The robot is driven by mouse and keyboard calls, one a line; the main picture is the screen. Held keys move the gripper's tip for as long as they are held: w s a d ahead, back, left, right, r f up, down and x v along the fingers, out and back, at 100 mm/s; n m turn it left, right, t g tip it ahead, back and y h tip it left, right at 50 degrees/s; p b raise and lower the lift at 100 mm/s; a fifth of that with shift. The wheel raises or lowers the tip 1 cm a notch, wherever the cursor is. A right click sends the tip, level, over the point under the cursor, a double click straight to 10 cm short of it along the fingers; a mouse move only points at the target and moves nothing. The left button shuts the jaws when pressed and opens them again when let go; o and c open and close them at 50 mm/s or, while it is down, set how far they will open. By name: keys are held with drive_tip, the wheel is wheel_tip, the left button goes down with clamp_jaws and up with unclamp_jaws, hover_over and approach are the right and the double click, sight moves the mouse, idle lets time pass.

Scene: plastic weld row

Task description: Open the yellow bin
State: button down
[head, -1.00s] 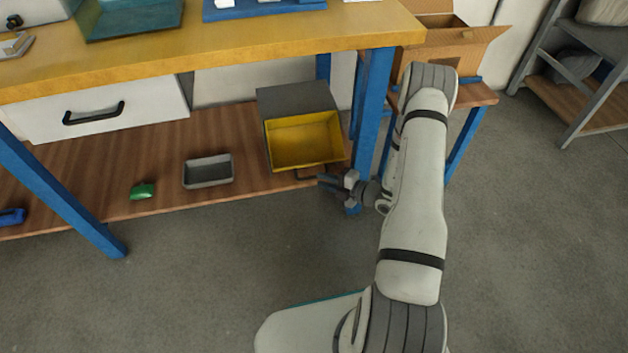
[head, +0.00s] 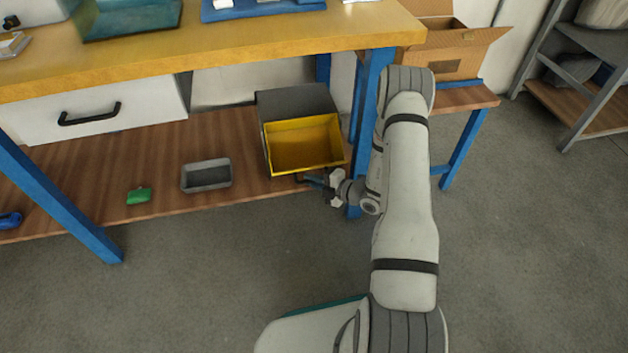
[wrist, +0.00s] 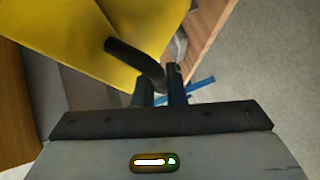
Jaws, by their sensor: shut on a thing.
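The yellow bin (head: 304,148) sits in a grey housing (head: 295,101) on the lower wooden shelf. Its yellow inside and rim show in the head view; I cannot tell how far it is pulled out. A dark curved handle (wrist: 134,62) shows against its yellow face in the wrist view. My gripper (head: 318,181) is at the bin's lower right front corner. In the wrist view my gripper (wrist: 160,84) is shut on the handle, whose near end lies between the two dark fingers. The handle is mostly hidden by the fingers in the head view.
A blue table leg (head: 369,125) stands just right of the bin, close to my arm. A grey tray (head: 206,188) and a green object (head: 139,196) lie left on the shelf (head: 90,180). The floor in front is clear.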

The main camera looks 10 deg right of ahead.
idle(0.3)
drive_tip(key=shift+w+r+p, duration=0.5)
drive_tip(key=shift+r+p, duration=0.05)
drive_tip(key=shift+p, duration=0.25)
drive_tip(key=c, duration=1.8)
unclamp_jaws()
drive_tip(key=shift+o, duration=0.2)
drive_tip(key=p+v, duration=0.2)
drive_tip(key=v, duration=0.5)
drive_tip(key=shift+s+d+p, duration=0.25)
drive_tip(key=shift+s+p, duration=0.05)
drive_tip(key=shift+p, duration=0.05)
